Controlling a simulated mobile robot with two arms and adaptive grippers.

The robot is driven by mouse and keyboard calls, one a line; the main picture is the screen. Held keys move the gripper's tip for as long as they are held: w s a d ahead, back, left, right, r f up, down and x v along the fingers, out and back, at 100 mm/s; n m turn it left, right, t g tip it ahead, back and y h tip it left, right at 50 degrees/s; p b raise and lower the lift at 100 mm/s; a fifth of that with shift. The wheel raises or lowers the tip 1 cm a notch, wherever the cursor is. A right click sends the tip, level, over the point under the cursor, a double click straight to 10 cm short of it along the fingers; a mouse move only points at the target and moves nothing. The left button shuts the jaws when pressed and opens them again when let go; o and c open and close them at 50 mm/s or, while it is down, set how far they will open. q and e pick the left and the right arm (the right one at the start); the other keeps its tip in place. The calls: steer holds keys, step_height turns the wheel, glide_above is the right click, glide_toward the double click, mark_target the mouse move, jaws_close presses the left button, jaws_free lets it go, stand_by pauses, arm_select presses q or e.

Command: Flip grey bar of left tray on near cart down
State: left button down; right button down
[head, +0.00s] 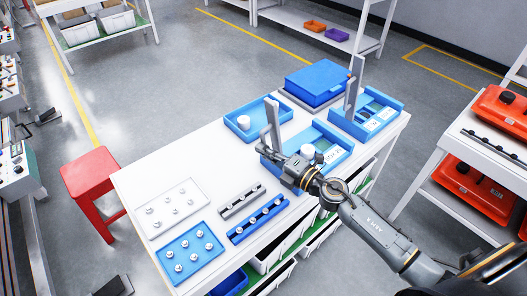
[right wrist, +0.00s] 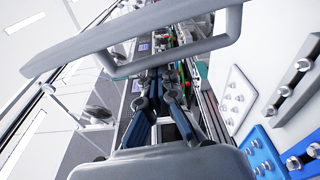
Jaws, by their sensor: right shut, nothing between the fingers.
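The left tray (head: 342,157) is light blue and sits on the near cart (head: 140,185). Its grey bar (head: 272,122) stands raised at the tray's left end. In the right wrist view a long grey bar (right wrist: 150,38) crosses the top, close to the camera. My right gripper (head: 283,164) is shut and empty, low at the tray's near left corner beside the bar's foot. Its fingers show in the right wrist view (right wrist: 160,78); I cannot tell whether they touch the bar. My left gripper is out of view.
The right tray (head: 393,123) also has a raised grey bar (head: 353,85). A blue box (head: 317,80) and a small blue tray (head: 238,131) lie behind. Plates with knobs (head: 190,253) fill the cart's front left. A red stool (head: 88,172) stands left; orange cases (head: 500,115) are right.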

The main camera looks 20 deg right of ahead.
steer(key=w+d+r+m+t+b, duration=0.1)
steer(key=w+d+m, duration=0.1)
steer(key=d+m, duration=0.35)
steer(key=w+d+m+b, duration=0.1)
steer(key=w+d+m, duration=0.25)
steer(key=d, duration=0.35)
steer(key=w+d+f+m+b, duration=0.1)
steer(key=d+f+m+b, duration=0.1)
steer(key=d+m, duration=0.1)
steer(key=d+f+m+t+h+b, duration=0.1)
steer(key=d+f+m+b, duration=0.2)
steer(key=m, duration=0.1)
steer(key=w+d+f+m+b, duration=0.1)
steer(key=d+f+m+b, duration=0.1)
steer(key=d+f+m, duration=0.1)
steer(key=shift+w+d+f+m+b, duration=0.2)
steer(key=shift+w+d+m+b, duration=0.15)
steer(key=shift+m, duration=0.15)
steer(key=shift+d+f+b, duration=0.2)
steer(key=shift+f+b, duration=0.25)
steer(key=shift+f, duration=0.05)
steer(key=shift+d+f+b, duration=0.15)
steer(key=shift+f+b, duration=0.3)
steer(key=shift+f, duration=0.15)
steer(key=shift+h, duration=0.4)
